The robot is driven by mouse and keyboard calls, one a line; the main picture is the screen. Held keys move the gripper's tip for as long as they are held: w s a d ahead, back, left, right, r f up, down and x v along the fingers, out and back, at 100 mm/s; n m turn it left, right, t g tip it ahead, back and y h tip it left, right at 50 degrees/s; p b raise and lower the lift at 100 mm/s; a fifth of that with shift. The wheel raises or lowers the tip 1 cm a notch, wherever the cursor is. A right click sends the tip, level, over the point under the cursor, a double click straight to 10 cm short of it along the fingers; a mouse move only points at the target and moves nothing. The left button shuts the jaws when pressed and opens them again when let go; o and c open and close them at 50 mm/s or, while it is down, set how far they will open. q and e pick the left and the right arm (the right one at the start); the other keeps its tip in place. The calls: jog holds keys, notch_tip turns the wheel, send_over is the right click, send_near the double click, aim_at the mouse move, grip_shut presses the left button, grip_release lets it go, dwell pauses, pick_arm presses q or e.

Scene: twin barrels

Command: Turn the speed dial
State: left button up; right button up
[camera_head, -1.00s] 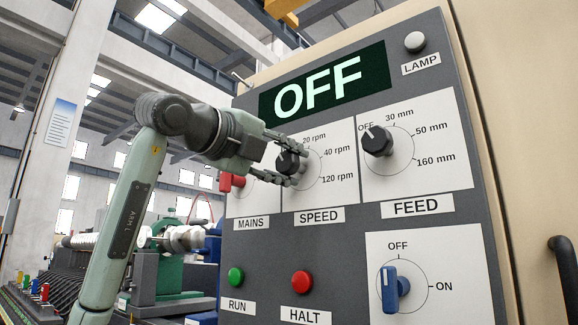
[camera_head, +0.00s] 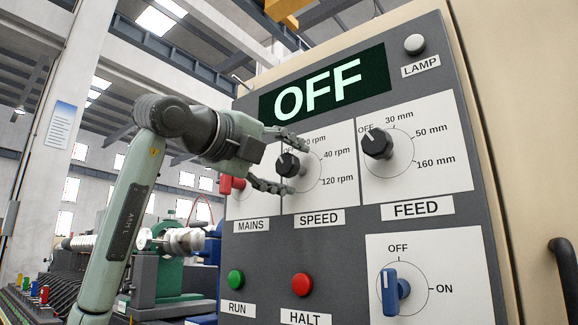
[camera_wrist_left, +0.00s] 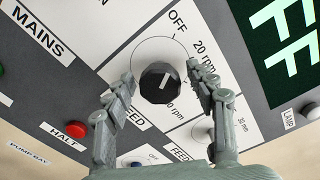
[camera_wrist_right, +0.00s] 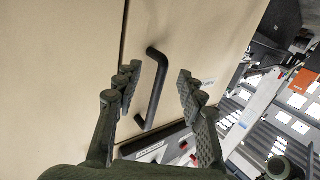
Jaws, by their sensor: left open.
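The speed dial (camera_head: 288,164) is a black knob on a white plate marked OFF, 20, 40 and 120 rpm. Its white pointer line faces OFF. In the left wrist view the dial (camera_wrist_left: 160,84) sits between the two fingers. My left gripper (camera_head: 292,163) is open, one finger above the dial and one below, with gaps between fingers and knob. The left wrist view shows these gaps on both sides (camera_wrist_left: 160,73). My right gripper (camera_wrist_right: 155,75) is open and empty, facing a beige panel. The green-lit display (camera_head: 318,86) reads OFF.
The red mains switch (camera_head: 231,184) is just left of the dial, and the feed knob (camera_head: 376,143) is to the right. Below are the green run button (camera_head: 236,278), red halt button (camera_head: 302,284) and blue switch (camera_head: 394,288). A black handle (camera_wrist_right: 154,90) shows in the right wrist view.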

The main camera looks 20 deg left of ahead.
pick_arm(q)
jog(key=v, duration=1.1)
jog(key=shift+s+a, duration=0.15)
jog(key=shift+s, duration=0.25)
jog(key=shift+r, duration=0.1)
